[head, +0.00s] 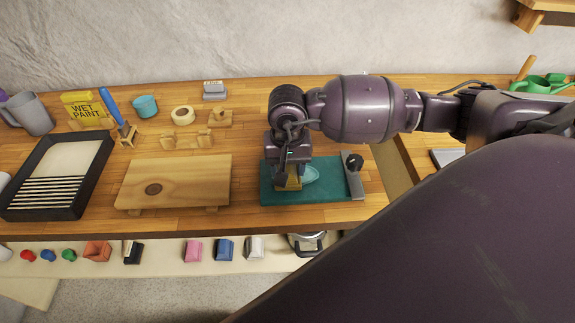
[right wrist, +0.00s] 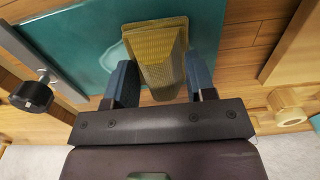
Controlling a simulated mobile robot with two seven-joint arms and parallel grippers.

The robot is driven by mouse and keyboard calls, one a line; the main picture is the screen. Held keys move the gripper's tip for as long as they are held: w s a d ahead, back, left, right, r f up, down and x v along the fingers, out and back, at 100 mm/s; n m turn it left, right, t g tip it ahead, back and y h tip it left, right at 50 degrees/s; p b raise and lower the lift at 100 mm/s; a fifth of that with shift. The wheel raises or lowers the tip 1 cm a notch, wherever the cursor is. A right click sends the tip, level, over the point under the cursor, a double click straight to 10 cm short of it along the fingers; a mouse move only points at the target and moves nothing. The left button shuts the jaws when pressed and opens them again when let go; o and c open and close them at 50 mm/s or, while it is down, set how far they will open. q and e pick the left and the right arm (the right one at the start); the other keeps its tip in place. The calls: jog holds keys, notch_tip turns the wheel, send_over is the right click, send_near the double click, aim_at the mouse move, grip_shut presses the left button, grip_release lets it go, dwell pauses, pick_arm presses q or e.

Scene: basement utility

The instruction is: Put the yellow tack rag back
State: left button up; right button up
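The yellow tack rag (right wrist: 158,50) is a ribbed, folded-looking block between the two blue fingers of my right gripper (right wrist: 161,78) in the right wrist view. The fingers lie close against its two sides. In the head view the right gripper (head: 289,184) points down over the teal mat (head: 279,196). The rag shows there as a small yellow patch (head: 291,182) under the gripper. I cannot tell whether its underside touches the mat. A pale teal oval (head: 311,174) lies on the mat beside the rag, partly hidden. My left gripper is not in view.
A grey bar with a black knob (head: 354,162) stands at the mat's right end. A wooden board (head: 190,172) and a black tray (head: 30,210) lie to the left. A tape roll (head: 182,115) stands behind. Several small coloured items sit on a lower shelf in front.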

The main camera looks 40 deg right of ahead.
aim_at(288, 166)
jog(key=shift+r, duration=0.5)
notch_tip(288, 166, up, 11)
jog(key=shift+r, duration=0.15)
dwell(0.6)
